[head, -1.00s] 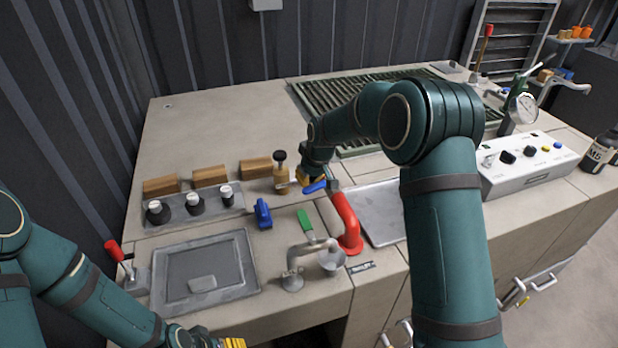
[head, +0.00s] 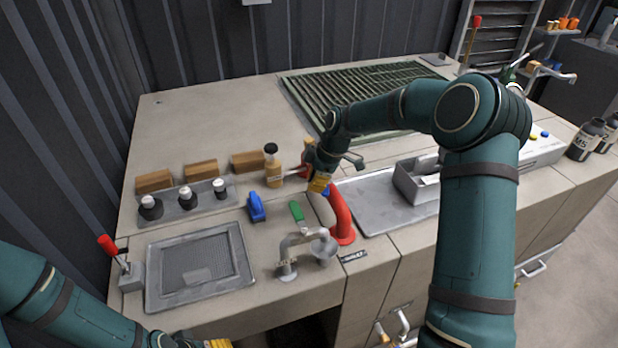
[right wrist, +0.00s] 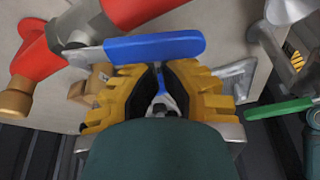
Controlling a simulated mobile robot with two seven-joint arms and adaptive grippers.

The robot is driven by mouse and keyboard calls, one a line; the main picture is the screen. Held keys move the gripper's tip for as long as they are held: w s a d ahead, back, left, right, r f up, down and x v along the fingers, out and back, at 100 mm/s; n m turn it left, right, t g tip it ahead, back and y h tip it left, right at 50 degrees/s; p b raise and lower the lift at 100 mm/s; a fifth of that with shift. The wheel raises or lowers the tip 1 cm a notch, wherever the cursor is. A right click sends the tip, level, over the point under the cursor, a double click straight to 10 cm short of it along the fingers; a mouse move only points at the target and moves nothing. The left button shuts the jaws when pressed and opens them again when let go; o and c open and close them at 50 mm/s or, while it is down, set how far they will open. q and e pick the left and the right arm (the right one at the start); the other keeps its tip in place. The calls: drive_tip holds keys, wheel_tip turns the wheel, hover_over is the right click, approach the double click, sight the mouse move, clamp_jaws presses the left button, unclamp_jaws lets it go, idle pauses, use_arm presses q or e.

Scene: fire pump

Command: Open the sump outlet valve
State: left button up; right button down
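A blue lever handle (right wrist: 155,47) lies across the right wrist view, on a grey valve body (right wrist: 75,28) on red pipework (right wrist: 135,10). In the head view, the red pipe (head: 342,222) bends down to the bench; a little of the blue lever shows below my right gripper (head: 320,184). A green lever (head: 297,212) also shows in the right wrist view (right wrist: 280,108). My left gripper (head: 222,343) is mostly cut off.
A grey bent pipe with funnel (head: 290,242) stands in front. A bottle (head: 272,168) and a blue object (head: 256,207) stand left of my right gripper. A mesh tray (head: 165,293) and red-handled lever (head: 108,245) are at left.

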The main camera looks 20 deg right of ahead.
use_arm(q)
drive_tip(key=shift+s+r+p, duration=0.1)
drive_tip(key=shift+r+p, duration=0.35)
drive_tip(key=shift+r, duration=0.05)
use_arm(e)
drive_tip(key=d+n, duration=0.1)
drive_tip(key=s+n, duration=0.1)
drive_tip(key=shift+s+d+n+g, duration=0.15)
drive_tip(key=shift+d+n+g, duration=0.15)
drive_tip(key=shift+d+g, duration=0.1)
drive_tip(key=a, duration=0.4)
use_arm(q)
drive_tip(key=shift+a+r+p, duration=0.1)
drive_tip(key=shift+r+p, duration=0.5)
use_arm(e)
drive_tip(key=v, duration=1)
drive_tip(key=shift+d, duration=0.15)
use_arm(q)
drive_tip(key=shift+r, duration=0.1)
